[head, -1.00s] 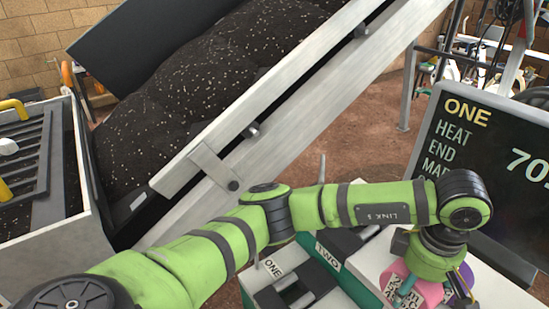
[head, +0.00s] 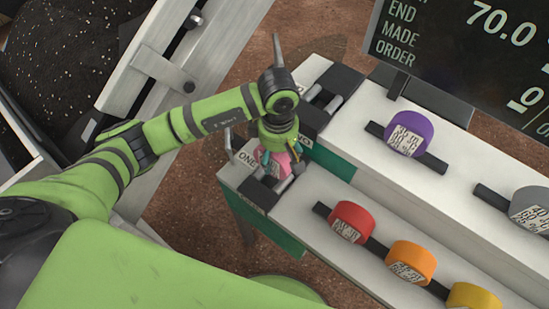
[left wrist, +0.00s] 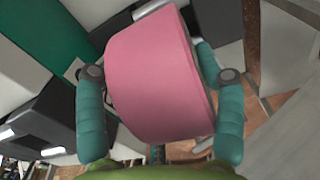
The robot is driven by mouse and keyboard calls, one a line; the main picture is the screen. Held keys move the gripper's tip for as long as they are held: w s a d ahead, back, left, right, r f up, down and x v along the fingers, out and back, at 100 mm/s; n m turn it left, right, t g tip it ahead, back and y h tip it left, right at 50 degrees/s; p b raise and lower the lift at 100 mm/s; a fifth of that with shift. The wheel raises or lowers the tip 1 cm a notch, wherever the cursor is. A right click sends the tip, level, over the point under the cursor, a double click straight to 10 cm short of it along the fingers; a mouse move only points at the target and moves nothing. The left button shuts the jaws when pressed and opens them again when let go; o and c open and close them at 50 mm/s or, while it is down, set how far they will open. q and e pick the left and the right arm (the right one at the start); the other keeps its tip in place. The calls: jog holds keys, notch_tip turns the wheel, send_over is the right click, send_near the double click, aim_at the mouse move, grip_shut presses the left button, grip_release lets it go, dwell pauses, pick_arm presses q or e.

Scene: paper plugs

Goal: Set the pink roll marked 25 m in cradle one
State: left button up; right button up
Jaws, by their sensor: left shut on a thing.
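The pink roll (head: 279,164) is in my left gripper (head: 277,158), at the ends of its teal fingers. In the left wrist view the pink roll (left wrist: 155,75) fills the middle, with one finger of my left gripper (left wrist: 160,88) on each side. Its 25 m marking does not show now. In the head view the roll is over or at cradle one (head: 264,191), a dark holder by the ONE label. The gripper hides much of it, so I cannot tell whether the roll touches the cradle. My right gripper is not in view.
Cradle two (head: 322,100) lies just behind. A red roll (head: 351,222), an orange roll (head: 411,262) and a yellow roll (head: 472,297) stand on the lower step. A purple roll (head: 409,133) and a grey roll (head: 530,208) stand higher. A dark screen (head: 470,45) is behind.

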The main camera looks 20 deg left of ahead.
aim_at(275, 164)
pick_arm(q)
jog(key=shift+s+a+f, duration=0.1)
jog(key=shift+a+f, duration=0.05)
jog(key=shift+a, duration=0.15)
notch_tip(275, 164, down, 3)
jog(key=shift+f+p, duration=0.1)
jog(key=shift+p, duration=0.45)
jog(key=shift+f+b, duration=0.3)
jog(key=shift+f, duration=0.4)
jog(key=o, duration=1.2)
jog(key=shift+r, duration=0.1)
jog(key=shift+o, duration=0.2)
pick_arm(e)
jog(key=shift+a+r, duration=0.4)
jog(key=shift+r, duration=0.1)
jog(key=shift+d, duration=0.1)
